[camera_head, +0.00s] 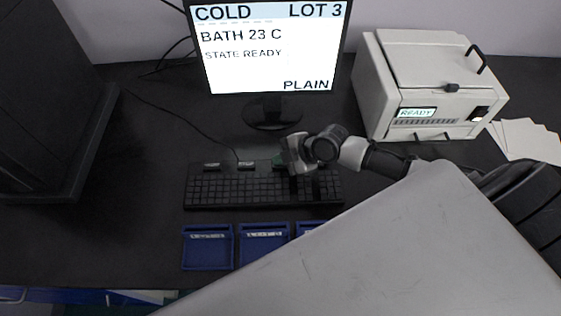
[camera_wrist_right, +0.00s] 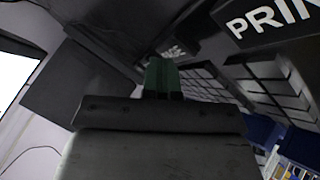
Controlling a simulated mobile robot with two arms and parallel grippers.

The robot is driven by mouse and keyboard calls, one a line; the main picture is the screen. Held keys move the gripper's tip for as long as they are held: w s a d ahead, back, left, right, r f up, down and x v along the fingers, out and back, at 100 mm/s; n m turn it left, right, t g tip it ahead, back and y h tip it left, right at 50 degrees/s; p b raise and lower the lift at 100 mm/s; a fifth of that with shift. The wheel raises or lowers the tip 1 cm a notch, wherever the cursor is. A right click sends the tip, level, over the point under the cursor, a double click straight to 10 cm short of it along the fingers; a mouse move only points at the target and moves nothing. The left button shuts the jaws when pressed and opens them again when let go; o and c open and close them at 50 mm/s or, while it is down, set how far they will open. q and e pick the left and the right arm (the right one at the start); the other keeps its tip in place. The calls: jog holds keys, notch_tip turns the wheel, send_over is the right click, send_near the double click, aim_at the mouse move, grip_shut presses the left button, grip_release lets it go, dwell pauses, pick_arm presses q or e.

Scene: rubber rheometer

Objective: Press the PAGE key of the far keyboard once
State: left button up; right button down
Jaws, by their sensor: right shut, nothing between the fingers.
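The black keyboard (camera_head: 225,190) lies on the dark table below the monitor. Separate wide keys with pale labels stand along its back edge, among them a left one (camera_head: 212,166) and a middle one (camera_head: 246,165); their labels are too small to read in the head view. My right gripper (camera_head: 279,161) is at the back edge, right of the middle key, shut and empty. In the right wrist view its green fingertips (camera_wrist_right: 161,78) partly cover a labelled key (camera_wrist_right: 178,50); I cannot read that label surely. A key reading "PRIN" (camera_wrist_right: 272,22) is nearby. Contact cannot be told. My left gripper is out of view.
The monitor (camera_head: 268,50) stands behind the keyboard on its round foot (camera_head: 272,112). A beige instrument (camera_head: 415,85) is at the right, with white sheets (camera_head: 525,138) beside it. Blue trays (camera_head: 208,262) sit in front of the keyboard. A dark cabinet (camera_head: 45,100) stands at the left.

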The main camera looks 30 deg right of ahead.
jog(key=shift+r+p, duration=0.6)
jog(key=shift+r, duration=0.2)
notch_tip(320, 180, up, 5)
jog(key=p, duration=0.4)
jog(key=shift+s, duration=0.1)
dwell(0.9)
